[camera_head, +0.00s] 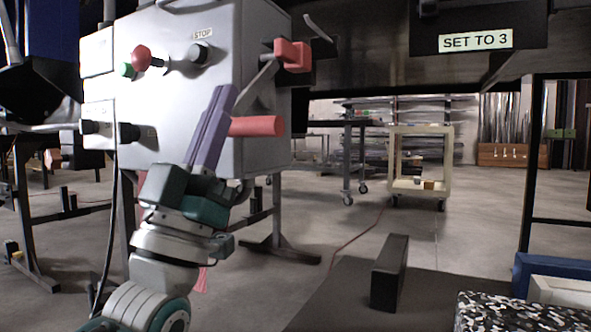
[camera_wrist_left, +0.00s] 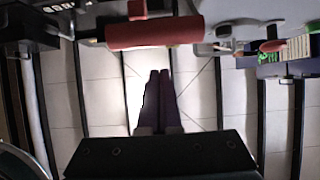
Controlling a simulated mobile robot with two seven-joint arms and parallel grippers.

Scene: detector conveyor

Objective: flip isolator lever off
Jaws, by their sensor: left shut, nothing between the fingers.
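A grey control box (camera_head: 185,80) stands at the left in the head view. On its right side a red bar-shaped handle (camera_head: 257,126) sticks out, and a red block (camera_head: 292,55) with a grey rod sits higher up. I cannot tell for sure which belongs to the isolator lever. My left gripper (camera_head: 224,92) has its purple fingers shut and empty, pointing up in front of the box's right part, overlapping the handle's left end in view. In the left wrist view the red handle (camera_wrist_left: 155,33) lies beyond the fingertips (camera_wrist_left: 160,74), seemingly apart from them. My right gripper is out of view.
The box front carries a red knob (camera_head: 141,57), a green button (camera_head: 127,70) and a black knob under a STOP label (camera_head: 202,34). A "SET TO 3" sign (camera_head: 475,41) hangs at upper right.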

